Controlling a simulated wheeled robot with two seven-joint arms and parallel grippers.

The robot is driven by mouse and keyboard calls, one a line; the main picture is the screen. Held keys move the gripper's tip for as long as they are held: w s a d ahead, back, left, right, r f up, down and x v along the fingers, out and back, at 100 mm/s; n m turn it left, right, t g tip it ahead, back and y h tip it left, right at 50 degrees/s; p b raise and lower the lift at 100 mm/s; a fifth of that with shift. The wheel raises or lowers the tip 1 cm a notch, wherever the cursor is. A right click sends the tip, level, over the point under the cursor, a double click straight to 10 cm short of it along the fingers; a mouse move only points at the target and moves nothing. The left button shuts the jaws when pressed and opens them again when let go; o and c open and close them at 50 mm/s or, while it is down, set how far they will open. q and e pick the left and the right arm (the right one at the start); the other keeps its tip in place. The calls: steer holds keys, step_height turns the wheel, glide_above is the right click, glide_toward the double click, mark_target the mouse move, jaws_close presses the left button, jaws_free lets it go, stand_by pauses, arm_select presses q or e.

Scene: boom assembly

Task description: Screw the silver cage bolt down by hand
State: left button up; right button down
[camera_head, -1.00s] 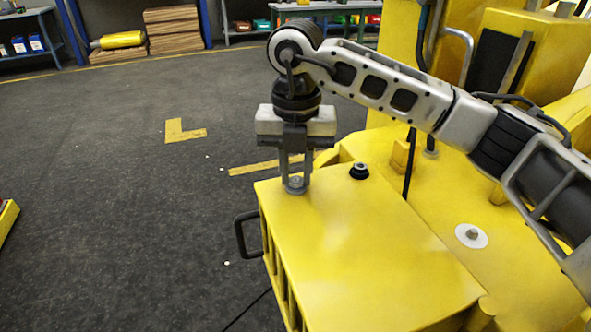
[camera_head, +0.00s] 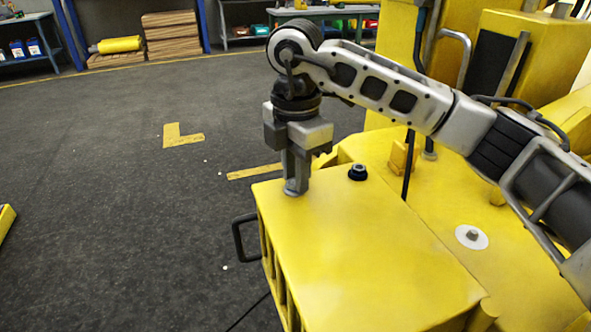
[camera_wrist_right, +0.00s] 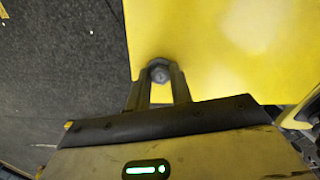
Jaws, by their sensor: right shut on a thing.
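The silver cage bolt (camera_wrist_right: 159,73) stands at the far left corner of the yellow cage top (camera_head: 370,250). My right gripper (camera_head: 296,188) points straight down over that corner, and its fingers are shut on the bolt. In the right wrist view the gripper (camera_wrist_right: 159,80) has one finger on each side of the grey bolt head. In the head view the fingers hide most of the bolt, and its thread does not show. My left gripper is in neither view.
A black bolt (camera_head: 358,172) stands on the cage top to the right of my gripper. A black handle (camera_head: 242,237) sticks out from the cage's left side. A white disc with a bolt (camera_head: 471,237) lies on the yellow body at right.

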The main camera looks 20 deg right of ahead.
steer(key=shift+w+r+m, duration=0.1)
steer(key=shift+r+m, duration=0.25)
steer(key=shift+m, duration=0.85)
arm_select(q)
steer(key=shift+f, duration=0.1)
arm_select(e)
steer(key=c, duration=1.2)
jaws_free()
steer(key=shift+c, duration=0.2)
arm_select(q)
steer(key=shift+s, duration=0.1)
arm_select(e)
steer(key=shift+f, duration=0.15)
arm_select(q)
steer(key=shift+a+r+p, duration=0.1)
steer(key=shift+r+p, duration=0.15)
steer(key=shift+p, duration=0.5)
arm_select(e)
step_height(320, 180, up, 16)
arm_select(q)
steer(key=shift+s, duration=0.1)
